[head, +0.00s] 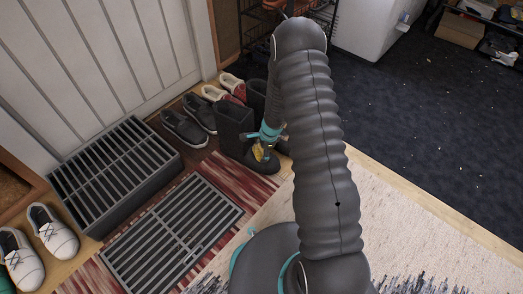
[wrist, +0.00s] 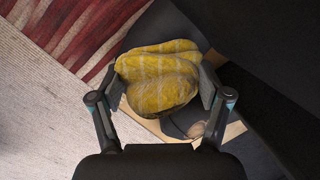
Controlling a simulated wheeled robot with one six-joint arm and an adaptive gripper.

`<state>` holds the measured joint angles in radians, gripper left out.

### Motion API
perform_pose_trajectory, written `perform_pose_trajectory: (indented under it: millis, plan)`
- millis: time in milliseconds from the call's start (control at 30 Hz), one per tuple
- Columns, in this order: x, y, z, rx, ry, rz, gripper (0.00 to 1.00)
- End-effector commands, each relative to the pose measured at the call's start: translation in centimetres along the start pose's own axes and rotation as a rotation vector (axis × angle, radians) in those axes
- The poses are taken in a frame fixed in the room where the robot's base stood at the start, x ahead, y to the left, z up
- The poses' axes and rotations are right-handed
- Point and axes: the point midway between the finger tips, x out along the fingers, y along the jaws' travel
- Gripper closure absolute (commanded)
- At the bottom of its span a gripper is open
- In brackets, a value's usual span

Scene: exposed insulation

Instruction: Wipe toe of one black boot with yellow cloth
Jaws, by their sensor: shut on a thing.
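A pair of tall black boots stands beside the rug; the near boot (head: 234,128) is upright, and the other boot (head: 257,97) is partly behind my arm. My gripper (head: 262,148) is low over the near boot's toe (head: 264,167). It is shut on the bunched yellow cloth (head: 258,154). In the wrist view the cloth (wrist: 158,78) bulges between the two fingers of my gripper (wrist: 162,84). A dark boot surface (wrist: 165,27) shows just beyond the cloth, and a black mass fills the right side. The cloth hides whether it touches the toe.
Dark slip-on shoes (head: 186,125) and red-and-white shoes (head: 232,85) stand left of and behind the boots. A slatted black rack (head: 115,165), a floor grate (head: 172,232) and white shoes (head: 52,232) are at left. The dark carpet (head: 430,130) at right has free room.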

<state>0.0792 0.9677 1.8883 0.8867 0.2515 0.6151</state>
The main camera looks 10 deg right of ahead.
Motion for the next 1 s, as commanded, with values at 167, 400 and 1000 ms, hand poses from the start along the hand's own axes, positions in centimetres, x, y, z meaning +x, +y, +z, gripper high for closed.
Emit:
perform_pose_trajectory:
  millis: [167, 400, 1000]
  plan:
    - [0.4, 0.0, 0.0, 0.000, 0.000, 0.000, 0.56]
    - [0.8, 0.0, 0.0, 0.000, 0.000, 0.000, 0.56]
    - [1.6, -0.1, -0.1, 0.000, 0.000, 0.000, 0.56]
